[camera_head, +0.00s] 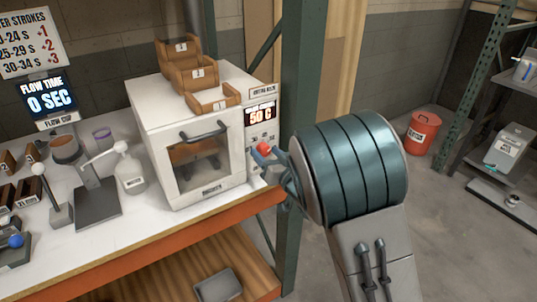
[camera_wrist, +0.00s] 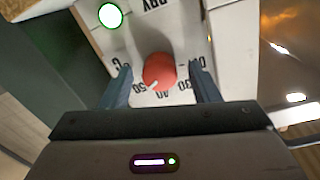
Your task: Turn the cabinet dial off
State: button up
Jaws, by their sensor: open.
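The red dial (camera_head: 263,149) sits on the right-hand front panel of the white cabinet (camera_head: 205,95). The display (camera_head: 261,114) above it reads about 50 C. In the wrist view the dial (camera_wrist: 160,68) is round and red. Its short white mark points down-left, towards the printed 50; the numbers appear upside down. My gripper (camera_head: 277,160) is at the panel, and my arm hides part of the area to its right. In the wrist view my gripper (camera_wrist: 161,75) is open, one finger on each side of the dial, with visible gaps. Contact is not visible.
A green-lit round light (camera_wrist: 110,15) is on the panel near the dial. Wooden trays (camera_head: 197,73) are stacked on the cabinet. A green post (camera_head: 302,80) stands close behind my arm.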

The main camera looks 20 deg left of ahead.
jog(key=shift+c, duration=0.4)
jog(key=c, duration=0.9)
